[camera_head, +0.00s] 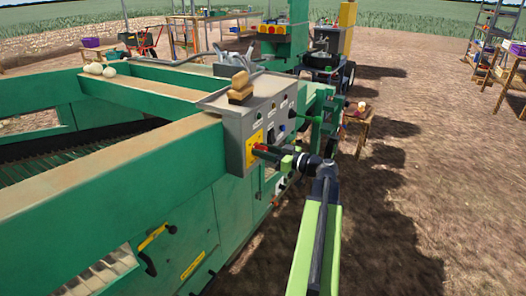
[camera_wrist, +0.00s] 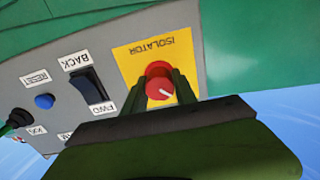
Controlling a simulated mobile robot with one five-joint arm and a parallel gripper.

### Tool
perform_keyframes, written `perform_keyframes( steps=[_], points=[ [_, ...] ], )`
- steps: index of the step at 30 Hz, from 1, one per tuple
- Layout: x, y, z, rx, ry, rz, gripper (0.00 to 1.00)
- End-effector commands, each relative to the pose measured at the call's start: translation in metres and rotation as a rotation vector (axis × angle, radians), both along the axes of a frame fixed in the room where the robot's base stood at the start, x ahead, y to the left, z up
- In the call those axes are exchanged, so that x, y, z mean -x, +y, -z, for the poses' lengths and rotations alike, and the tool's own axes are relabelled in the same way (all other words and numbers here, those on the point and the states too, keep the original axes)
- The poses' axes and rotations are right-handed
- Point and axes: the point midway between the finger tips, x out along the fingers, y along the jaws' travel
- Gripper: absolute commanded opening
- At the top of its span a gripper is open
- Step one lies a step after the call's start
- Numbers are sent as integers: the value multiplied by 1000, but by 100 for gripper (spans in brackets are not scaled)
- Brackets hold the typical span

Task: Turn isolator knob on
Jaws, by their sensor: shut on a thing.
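The isolator knob (camera_wrist: 159,88) is red with a white pointer line. It sits on a yellow plate (camera_wrist: 132,62) marked ISOLATOR, upside down in the wrist view. My gripper (camera_wrist: 160,92) has its dark green fingers on either side of the knob, shut on it. The white line points to the right and slightly down in the wrist view. In the head view my gripper (camera_head: 264,150) reaches from the right to the yellow plate (camera_head: 254,148) on the grey control box, and the fingers hide part of the knob.
The grey control box (camera_head: 232,150) stands on the green machine frame. Beside the plate are a black rocker switch (camera_wrist: 92,86) marked BACK and FWD and a blue RESET button (camera_wrist: 44,101). Tan blocks (camera_head: 241,86) lie on top of the box. Open dirt ground (camera_head: 430,170) lies to the right.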

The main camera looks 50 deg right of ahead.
Motion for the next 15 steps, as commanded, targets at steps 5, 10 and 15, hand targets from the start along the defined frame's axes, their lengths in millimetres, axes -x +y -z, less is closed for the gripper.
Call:
perform_keyframes(
  steps=[5, 10, 15],
  points=[
    [0, 0, 0, -77, 19, 0, 0],
    [0, 0, 0, -203, 50, 0, 0],
    [-1, -1, 0, -357, 88, -1, 0]
  ],
)
